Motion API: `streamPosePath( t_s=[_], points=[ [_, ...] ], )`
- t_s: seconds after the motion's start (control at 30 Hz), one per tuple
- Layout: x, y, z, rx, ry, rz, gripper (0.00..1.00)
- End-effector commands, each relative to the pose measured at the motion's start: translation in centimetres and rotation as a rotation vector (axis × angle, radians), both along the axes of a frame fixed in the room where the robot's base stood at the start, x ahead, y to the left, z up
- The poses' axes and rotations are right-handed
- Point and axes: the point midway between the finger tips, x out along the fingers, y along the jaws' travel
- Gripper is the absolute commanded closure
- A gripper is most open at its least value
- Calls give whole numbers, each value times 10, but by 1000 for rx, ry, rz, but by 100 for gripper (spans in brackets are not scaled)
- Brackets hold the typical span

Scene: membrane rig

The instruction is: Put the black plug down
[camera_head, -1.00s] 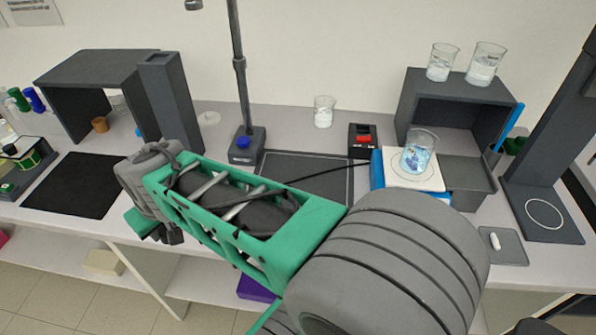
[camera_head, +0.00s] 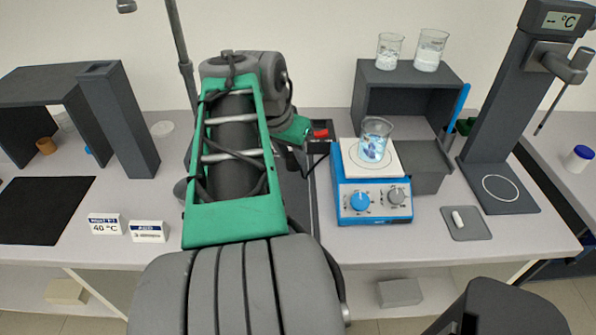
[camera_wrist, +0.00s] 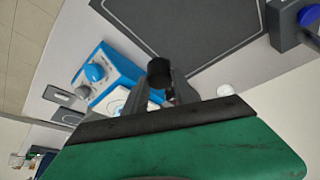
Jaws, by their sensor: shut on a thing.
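The black plug (camera_wrist: 158,68) shows in the wrist view as a short dark cylinder at the fingertips. My gripper (camera_wrist: 164,88) is shut on it. The plug is above the bench, near the dark outlined mat (camera_wrist: 190,28) and the blue hotplate (camera_wrist: 98,78). I cannot tell its exact height. In the head view my arm hides the plug and the gripper's fingers.
The hotplate (camera_head: 374,198) carries a beaker (camera_head: 375,140) of bluish contents. A red switch (camera_head: 320,133) sits behind my arm. Two small signs (camera_head: 106,224) stand left of my arm. A black mat (camera_head: 42,210) lies bare at the left.

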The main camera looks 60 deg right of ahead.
Motion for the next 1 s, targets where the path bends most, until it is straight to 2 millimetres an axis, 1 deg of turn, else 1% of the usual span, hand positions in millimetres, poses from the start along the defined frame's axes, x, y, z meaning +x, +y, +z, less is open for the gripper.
streamPosePath(
  t_s=[0.03,0.1,0.2,0.27,0.53,0.6,0.7,0.9,1.0],
  points=[
    [-15,-6,3,-2,-5,-59,100],
    [-29,-9,6,0,-9,-115,100],
    [-35,-15,6,2,-11,-153,100],
    [-29,-23,1,4,-8,-153,100],
    [15,-85,-31,5,-8,-149,100],
    [23,-96,-49,6,-7,-148,100],
    [33,-110,-70,5,-8,-149,100],
    [44,-125,-92,3,-10,-149,100],
    [44,-125,-109,4,-9,-147,100]
  ],
)
